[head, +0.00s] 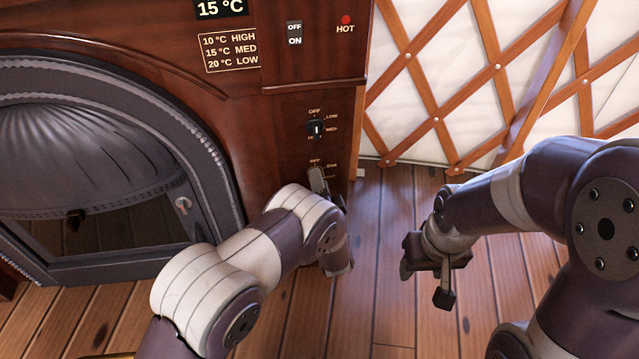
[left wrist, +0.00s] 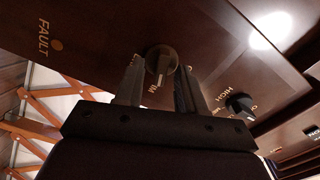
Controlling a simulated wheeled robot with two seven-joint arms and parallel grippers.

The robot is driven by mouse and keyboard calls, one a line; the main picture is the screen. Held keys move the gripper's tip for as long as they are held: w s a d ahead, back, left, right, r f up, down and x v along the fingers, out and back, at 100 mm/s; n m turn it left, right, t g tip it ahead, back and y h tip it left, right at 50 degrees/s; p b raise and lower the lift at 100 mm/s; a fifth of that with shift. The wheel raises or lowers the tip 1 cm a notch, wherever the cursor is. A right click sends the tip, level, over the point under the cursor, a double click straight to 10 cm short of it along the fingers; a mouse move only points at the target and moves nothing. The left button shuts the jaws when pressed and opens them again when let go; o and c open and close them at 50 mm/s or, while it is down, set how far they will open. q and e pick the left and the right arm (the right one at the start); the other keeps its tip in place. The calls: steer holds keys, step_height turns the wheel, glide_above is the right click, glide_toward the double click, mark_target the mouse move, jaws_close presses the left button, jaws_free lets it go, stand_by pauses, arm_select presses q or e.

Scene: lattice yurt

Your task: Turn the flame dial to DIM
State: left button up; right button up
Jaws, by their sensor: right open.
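The flame dial (left wrist: 162,62) is a dark round knob with a raised grip bar, on the wooden panel low on the stove front. In the left wrist view it sits between the two fingers of my left gripper (left wrist: 158,84), which are apart on either side of it; I see no clear grip. A partly hidden label ending in "IM" is beside the knob. In the head view my left gripper (head: 318,182) is at the lower labels OFF and DIM and hides the knob. Its exact setting cannot be read. My right gripper (head: 428,280) is open and empty over the floor.
A second dial (head: 316,129) with OFF, LOW and MED labels sits just above; it also shows in the left wrist view (left wrist: 240,103). An OFF/ON switch (head: 294,34) and red HOT light (head: 346,19) are higher. The stove door (head: 100,170) is left. Wooden floor lies open at right.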

arm_select(q)
steer(key=s+d+p, duration=0.2)
steer(key=s+p, duration=0.2)
steer(key=s, duration=0.8)
steer(key=shift+s+p, duration=0.3)
